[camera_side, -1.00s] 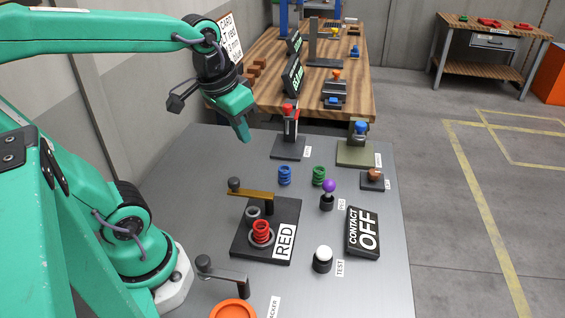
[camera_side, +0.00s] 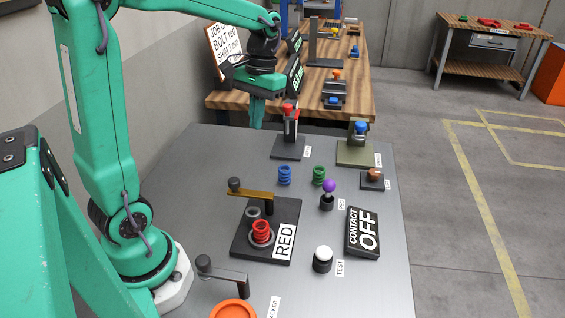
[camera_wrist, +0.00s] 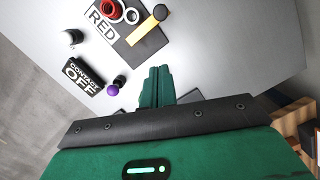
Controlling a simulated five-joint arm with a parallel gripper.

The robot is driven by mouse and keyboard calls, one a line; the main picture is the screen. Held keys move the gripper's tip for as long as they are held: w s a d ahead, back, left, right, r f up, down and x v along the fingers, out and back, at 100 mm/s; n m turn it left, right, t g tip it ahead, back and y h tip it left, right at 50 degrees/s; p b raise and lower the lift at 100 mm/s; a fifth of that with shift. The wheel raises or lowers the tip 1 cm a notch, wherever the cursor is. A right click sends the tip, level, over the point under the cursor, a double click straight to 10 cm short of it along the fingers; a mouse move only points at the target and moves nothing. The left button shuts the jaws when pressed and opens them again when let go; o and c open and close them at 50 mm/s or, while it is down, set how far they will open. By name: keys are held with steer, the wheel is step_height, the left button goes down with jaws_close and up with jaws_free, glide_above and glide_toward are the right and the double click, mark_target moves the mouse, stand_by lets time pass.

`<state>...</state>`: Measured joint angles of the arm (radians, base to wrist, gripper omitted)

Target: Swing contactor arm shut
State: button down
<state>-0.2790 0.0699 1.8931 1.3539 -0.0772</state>
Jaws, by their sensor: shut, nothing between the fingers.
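The contactor arm is a brass bar (camera_side: 252,194) with a dark knob at its left end, on a black base (camera_side: 245,240) labelled RED. It lies across the back of the base, behind a red coil (camera_side: 262,231) and a grey ring (camera_side: 253,212). The coil and ring are uncovered. In the wrist view the brass bar (camera_wrist: 141,31) shows above my gripper (camera_wrist: 160,72). My gripper (camera_side: 257,118) is shut and empty, pointing down above the back of the grey table, well behind the bar and touching nothing.
A sign (camera_side: 362,232) reads CONTACT OFF. A white-topped TEST button (camera_side: 323,259), a purple-knobbed peg (camera_side: 328,195), and blue (camera_side: 285,175) and green (camera_side: 319,175) coils stand nearby. A red-topped stand (camera_side: 290,135) is just right of my gripper. Front left is another lever (camera_side: 225,273).

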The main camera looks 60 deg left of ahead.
steer(key=shift+w+a+f+n+g+h, duration=0.15)
steer(key=shift+w+a+f+n+g, duration=0.2)
steer(key=shift+a+f, duration=0.3)
steer(key=shift+w+a+f+n+g+h, duration=0.1)
steer(key=shift+w+a+f+g+h, duration=0.1)
steer(key=shift+w+a+f+g, duration=0.4)
steer(key=shift+w+a+f+n+g+h, duration=0.15)
steer(key=shift+w+a+f+n, duration=0.2)
steer(key=shift+a, duration=0.45)
steer(key=shift+s+f, duration=0.1)
steer(key=shift+s, duration=0.05)
steer(key=s+d+f, duration=0.3)
steer(key=s+f, duration=0.4)
steer(key=f, duration=0.2)
steer(key=shift+d, duration=0.3)
